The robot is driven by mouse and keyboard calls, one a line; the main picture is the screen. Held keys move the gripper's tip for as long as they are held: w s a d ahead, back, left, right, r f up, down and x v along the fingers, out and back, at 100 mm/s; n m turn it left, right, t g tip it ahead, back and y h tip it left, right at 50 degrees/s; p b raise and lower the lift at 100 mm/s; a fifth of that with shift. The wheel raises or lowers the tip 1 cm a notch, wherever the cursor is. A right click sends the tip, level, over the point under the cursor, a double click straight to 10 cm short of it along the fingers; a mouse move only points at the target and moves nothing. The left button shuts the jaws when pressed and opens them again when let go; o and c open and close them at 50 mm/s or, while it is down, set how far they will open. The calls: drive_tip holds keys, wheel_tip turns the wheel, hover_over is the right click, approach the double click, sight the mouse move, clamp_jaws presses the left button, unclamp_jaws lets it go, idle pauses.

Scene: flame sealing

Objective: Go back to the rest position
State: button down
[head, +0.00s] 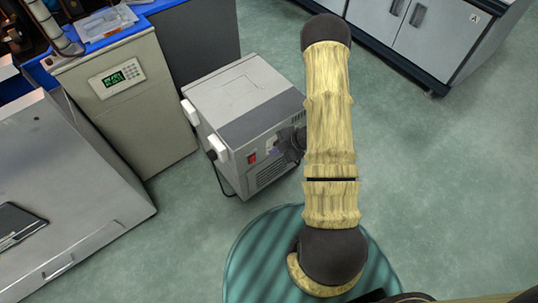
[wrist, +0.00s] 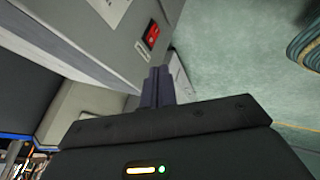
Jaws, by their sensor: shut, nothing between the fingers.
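My gripper (wrist: 158,86) shows in the wrist view with its two dark fingers together and nothing between them. It points toward the side of a grey box-shaped machine (wrist: 110,40) with a red switch (wrist: 152,34). I cannot tell whether the fingers touch the machine. In the head view my arm, in a yellowish sleeve, crosses the middle of the picture. The same machine (head: 240,90) stands on the floor just left of the arm. The gripper's fingers are not clearly seen in the head view; the arm hides most of that area.
A beige cabinet with a green display (head: 118,77) stands left of the machine. A large grey metal unit (head: 70,190) fills the lower left. Grey cupboards (head: 425,35) stand at the upper right. The green floor (head: 450,190) right of my arm is clear.

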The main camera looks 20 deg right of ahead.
drive_tip(key=shift+v, duration=0.95)
drive_tip(key=shift+w+r, duration=0.1)
wheel_tip(320, 180, up, 15)
drive_tip(key=w+d+m+t+h, duration=0.1)
drive_tip(key=w+m+h, duration=0.2)
drive_tip(key=m+h, duration=0.45)
drive_tip(key=s+a+r+m+g, duration=0.1)
drive_tip(key=s+a+r+m, duration=0.3)
drive_tip(key=s+r+m, duration=0.25)
drive_tip(key=s+a+r+m+g, duration=0.1)
drive_tip(key=s+a+r+m, duration=0.4)
drive_tip(key=s, duration=0.3)
wheel_tip(320, 180, up, 27)
drive_tip(key=d+m+p, duration=0.1)
drive_tip(key=p, duration=2.6)
drive_tip(key=shift+d+g+y, duration=0.2)
drive_tip(key=shift+g+y, duration=0.1)
drive_tip(key=shift+y, duration=0.15)
